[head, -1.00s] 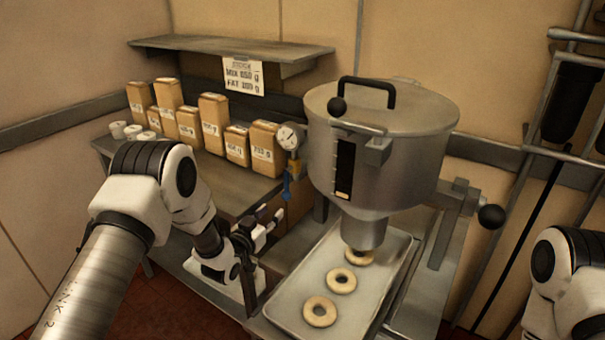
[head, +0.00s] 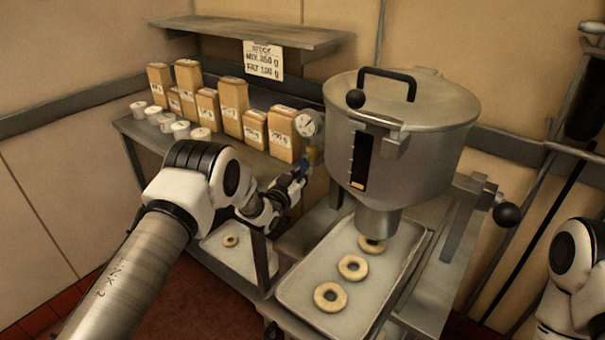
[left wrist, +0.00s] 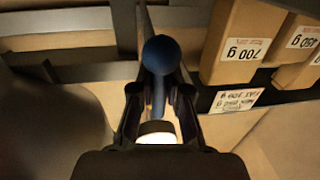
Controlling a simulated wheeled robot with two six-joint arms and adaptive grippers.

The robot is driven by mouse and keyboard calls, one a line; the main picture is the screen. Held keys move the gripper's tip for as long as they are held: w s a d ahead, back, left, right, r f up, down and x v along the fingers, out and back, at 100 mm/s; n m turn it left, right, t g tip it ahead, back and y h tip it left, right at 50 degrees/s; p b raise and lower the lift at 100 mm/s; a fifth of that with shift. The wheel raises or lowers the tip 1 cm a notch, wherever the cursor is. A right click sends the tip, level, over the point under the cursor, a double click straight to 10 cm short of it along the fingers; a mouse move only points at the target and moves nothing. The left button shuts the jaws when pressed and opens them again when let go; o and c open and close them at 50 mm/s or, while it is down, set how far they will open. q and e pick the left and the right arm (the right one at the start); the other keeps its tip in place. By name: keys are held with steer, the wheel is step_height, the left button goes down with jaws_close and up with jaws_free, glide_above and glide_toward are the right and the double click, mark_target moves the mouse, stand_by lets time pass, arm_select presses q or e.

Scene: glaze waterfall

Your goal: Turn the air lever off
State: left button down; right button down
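The air lever is blue. In the head view its handle (head: 303,165) hangs below a round gauge, partly hidden by my left gripper. My left gripper (head: 294,181) is at the lever, at the left of the hopper. In the left wrist view the lever's rounded blue end (left wrist: 161,55) lies between the two dark fingers of the left gripper (left wrist: 160,108). The fingers are spread, with a gap visible on each side of the blue stem.
The gauge (head: 309,123) sits beside the steel hopper (head: 402,130). A tray (head: 313,266) with dough rings lies under the hopper. Paper bags (head: 230,108) and white cups (head: 181,130) stand on the counter behind my left arm. A lever with a black ball (head: 507,215) sticks out right.

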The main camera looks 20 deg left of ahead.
arm_select(q)
steer(key=shift+d+n, duration=0.15)
steer(key=shift+n, duration=0.15)
steer(key=shift+s+d+n+b, duration=0.1)
steer(key=shift+d+n+b, duration=0.1)
steer(key=shift+n+b, duration=0.25)
steer(key=s+d+r+n+g+h+p, duration=0.1)
steer(key=d+r+n, duration=0.3)
steer(key=n, duration=1.1)
steer(key=shift+s+d+r+g+h, duration=0.2)
steer(key=shift+s+r+g+h, duration=0.15)
steer(key=shift+r+g, duration=0.35)
steer(key=c, duration=1.2)
jaws_free()
steer(key=shift+w, duration=0.1)
steer(key=shift+o, duration=0.2)
